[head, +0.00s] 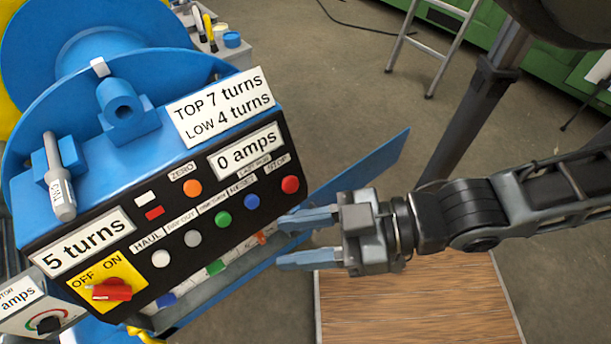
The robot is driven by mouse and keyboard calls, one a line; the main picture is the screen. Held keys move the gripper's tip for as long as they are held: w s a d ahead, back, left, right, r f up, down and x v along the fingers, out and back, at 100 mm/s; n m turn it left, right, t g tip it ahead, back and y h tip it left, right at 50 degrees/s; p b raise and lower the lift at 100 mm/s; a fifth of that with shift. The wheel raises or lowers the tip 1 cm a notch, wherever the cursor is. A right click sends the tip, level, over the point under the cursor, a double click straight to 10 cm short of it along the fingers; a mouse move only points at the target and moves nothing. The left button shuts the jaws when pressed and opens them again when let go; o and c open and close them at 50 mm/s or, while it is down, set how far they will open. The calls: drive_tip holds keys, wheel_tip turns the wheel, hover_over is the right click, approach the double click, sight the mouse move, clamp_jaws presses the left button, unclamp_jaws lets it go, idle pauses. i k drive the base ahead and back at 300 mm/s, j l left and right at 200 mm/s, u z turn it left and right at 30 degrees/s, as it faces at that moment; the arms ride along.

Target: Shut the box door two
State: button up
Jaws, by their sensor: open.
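A blue panel (362,165), which looks like an open box door, sticks out to the right of the black control panel. Its lower left part is hidden behind my gripper. No label shows which door it is. Below the control panel is an open grey and blue box (190,296) with coloured blocks inside. My gripper (282,240) is open and empty, its two blue fingers pointing left at the right end of this box. The upper finger overlaps the base of the blue panel in the picture; I cannot tell whether they touch.
The black control panel (130,228) carries several buttons, a red switch (110,290) and labels. A wooden board (420,300) lies below my arm. A ladder (440,40) and a green cabinet (545,60) stand behind. Open floor (330,90) lies beyond the blue panel.

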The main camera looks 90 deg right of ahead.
sight(368, 169)
drive_tip(key=z, duration=0.45)
drive_tip(key=k+z, duration=0.15)
drive_tip(key=z, duration=0.75)
drive_tip(key=k+z, duration=0.1)
drive_tip(key=z, duration=0.35)
